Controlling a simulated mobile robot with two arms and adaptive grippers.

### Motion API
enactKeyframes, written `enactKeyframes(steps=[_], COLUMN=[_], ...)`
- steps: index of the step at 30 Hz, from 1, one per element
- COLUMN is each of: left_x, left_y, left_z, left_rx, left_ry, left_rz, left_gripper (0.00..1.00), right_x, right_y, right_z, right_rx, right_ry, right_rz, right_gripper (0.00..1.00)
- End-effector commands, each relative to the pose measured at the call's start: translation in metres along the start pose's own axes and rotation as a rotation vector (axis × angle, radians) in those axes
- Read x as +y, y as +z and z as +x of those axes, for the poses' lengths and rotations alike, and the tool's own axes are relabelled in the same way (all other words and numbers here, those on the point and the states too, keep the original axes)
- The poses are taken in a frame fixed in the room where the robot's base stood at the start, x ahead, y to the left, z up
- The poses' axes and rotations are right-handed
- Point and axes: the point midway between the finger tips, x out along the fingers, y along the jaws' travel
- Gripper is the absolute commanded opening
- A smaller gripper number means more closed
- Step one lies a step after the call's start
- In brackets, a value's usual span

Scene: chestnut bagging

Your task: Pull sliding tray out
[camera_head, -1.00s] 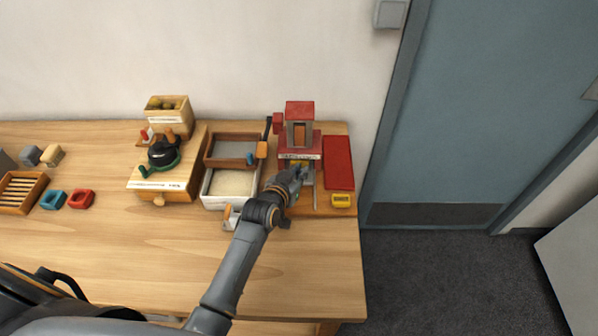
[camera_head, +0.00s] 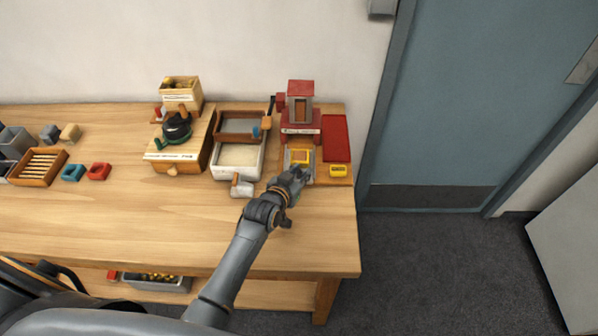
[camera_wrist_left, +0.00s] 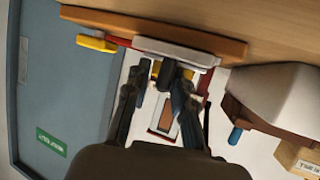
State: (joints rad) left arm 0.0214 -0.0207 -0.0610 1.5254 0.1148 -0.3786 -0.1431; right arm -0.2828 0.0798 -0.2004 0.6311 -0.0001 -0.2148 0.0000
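The sliding tray (camera_head: 289,160) is a light grey tray with a yellow square piece in it. It sticks out from under the red and grey tower (camera_head: 300,128) at the table's right end. My left gripper (camera_head: 299,174) is at the tray's front edge. In the left wrist view the tray (camera_wrist_left: 190,52) lies just beyond the fingers. The exact finger contact is partly hidden. My right gripper is not in view.
A red panel (camera_head: 336,138) and a yellow block (camera_head: 338,171) stand right of the tray. A white bin (camera_head: 216,165) and a scoop (camera_head: 242,188) are to the left. The wooden table (camera_head: 150,225) is clear in front.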

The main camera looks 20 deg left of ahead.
Motion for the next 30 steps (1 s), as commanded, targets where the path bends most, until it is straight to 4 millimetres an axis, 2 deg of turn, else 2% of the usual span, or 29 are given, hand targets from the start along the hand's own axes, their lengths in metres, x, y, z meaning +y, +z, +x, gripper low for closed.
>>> enactKeyframes(steps=[2,4,5,11,24,30], left_x=[-0.001,-0.001,-0.001,-0.001,0.001,0.001], left_y=[-0.001,-0.001,-0.001,-0.001,0.0,0.0], left_z=[0.0,-0.001,-0.001,-0.02,-0.1,-0.116], left_rx=[0.002,0.003,0.003,0.004,-0.001,-0.001], left_ry=[-0.001,-0.002,-0.002,-0.002,-0.001,0.0], left_rz=[0.001,0.001,0.001,0.002,0.002,0.002], left_gripper=[0.24,0.24,0.24,0.24,0.24,0.24], right_x=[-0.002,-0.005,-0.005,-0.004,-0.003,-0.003], right_y=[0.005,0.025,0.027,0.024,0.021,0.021], right_z=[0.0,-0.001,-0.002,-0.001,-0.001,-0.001], right_rx=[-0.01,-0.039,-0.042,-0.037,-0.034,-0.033], right_ry=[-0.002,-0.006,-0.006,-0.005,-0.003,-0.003], right_rz=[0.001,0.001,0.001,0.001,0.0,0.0], right_gripper=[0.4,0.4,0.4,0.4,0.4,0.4])
